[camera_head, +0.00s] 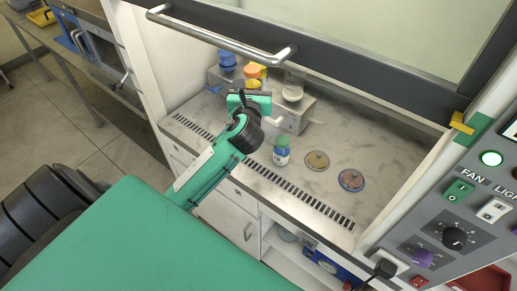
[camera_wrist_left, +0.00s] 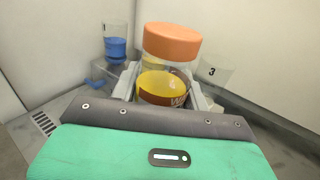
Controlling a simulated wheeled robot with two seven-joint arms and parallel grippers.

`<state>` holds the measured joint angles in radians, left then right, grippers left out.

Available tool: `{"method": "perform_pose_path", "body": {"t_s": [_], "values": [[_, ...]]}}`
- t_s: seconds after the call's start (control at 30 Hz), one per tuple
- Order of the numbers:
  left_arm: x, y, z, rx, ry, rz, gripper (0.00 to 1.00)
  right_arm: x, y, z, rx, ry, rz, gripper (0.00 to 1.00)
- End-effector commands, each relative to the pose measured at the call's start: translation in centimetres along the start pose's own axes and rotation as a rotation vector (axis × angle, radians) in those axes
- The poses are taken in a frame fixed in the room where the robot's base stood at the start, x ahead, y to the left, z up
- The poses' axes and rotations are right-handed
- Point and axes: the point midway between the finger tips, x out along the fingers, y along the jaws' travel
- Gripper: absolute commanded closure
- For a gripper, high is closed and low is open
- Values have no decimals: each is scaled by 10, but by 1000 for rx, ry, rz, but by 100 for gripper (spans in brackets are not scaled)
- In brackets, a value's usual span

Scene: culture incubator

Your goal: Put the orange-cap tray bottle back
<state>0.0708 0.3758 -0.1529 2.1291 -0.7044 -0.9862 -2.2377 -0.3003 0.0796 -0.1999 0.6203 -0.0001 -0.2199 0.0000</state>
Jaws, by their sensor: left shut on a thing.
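The orange-cap bottle (camera_wrist_left: 168,85) holds yellow liquid and has a dark label. It is upright between the two fingers of my left gripper (camera_wrist_left: 163,92), which is shut on it. In the head view, my left gripper (camera_head: 252,92) reaches over the cabinet worktop to the grey tray (camera_head: 297,118) at the back. The orange cap (camera_head: 257,69) shows just beyond the gripper, with the lower bottle largely hidden. I cannot tell whether the bottle's base touches the tray. My right gripper is not in view.
The raised sash handle (camera_head: 220,37) crosses above.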

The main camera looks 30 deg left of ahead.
Motion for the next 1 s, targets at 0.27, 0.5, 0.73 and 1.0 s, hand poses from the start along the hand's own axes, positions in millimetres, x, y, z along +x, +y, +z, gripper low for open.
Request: {"method": "perform_pose_path", "body": {"t_s": [0.27,0.5,0.73,1.0], "values": [[1,0,-63,3,8,4,72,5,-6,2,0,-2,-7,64],[2,0,-125,3,6,3,72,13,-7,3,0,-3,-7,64],[3,0,-155,2,2,3,72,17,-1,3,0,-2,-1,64],[4,0,-191,2,3,3,72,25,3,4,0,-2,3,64]]}}
